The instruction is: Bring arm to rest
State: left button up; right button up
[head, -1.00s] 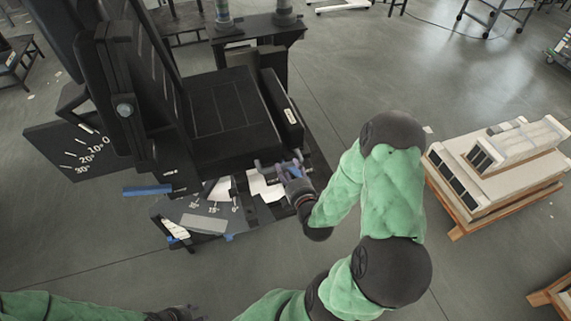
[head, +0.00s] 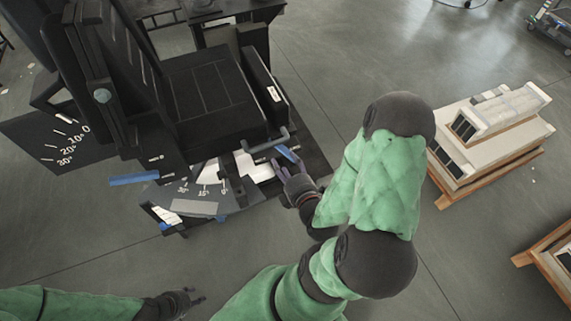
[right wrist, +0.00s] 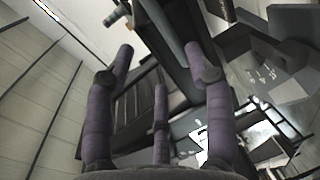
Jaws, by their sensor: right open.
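My right arm is raised in the head view, with its elbow bent. Its gripper (head: 284,166) is at the near right corner of a black seat (head: 212,100), beside a grey bar (head: 270,142) and a small blue piece (head: 287,153). I cannot tell whether it touches them. In the right wrist view the right gripper (right wrist: 160,75) has its purple fingers spread, with nothing held between them. My left gripper (head: 195,297) is low at the bottom left of the head view, clear of the seat; its opening is too small to judge.
The seat unit has a tall black back, angle-marked plates (head: 55,140) and a blue strip (head: 134,179) at its side. A white model building (head: 490,135) on a wooden base stands at the right. Floor between is open.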

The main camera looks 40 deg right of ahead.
dwell(0.6)
jog(key=w+a+f+m+g+y+p, duration=0.2)
jog(key=w+a+f+m+g+y, duration=0.2)
jog(key=a+f+m+g+y, duration=0.65)
jog(key=s+a+f+m+g+p, duration=0.1)
jog(key=s+a+f+m, duration=0.1)
jog(key=a+f, duration=0.3)
jog(key=s+a+f+m+g+p, duration=0.1)
jog(key=s+a+f, duration=0.4)
jog(key=a, duration=0.5)
jog(key=shift+s+m+g+h, duration=0.15)
jog(key=shift+m+g+h, duration=0.2)
jog(key=shift+m+g, duration=0.65)
jog(key=shift+a+m+t, duration=0.1)
jog(key=shift+m+t, duration=0.15)
jog(key=shift+c, duration=1.4)
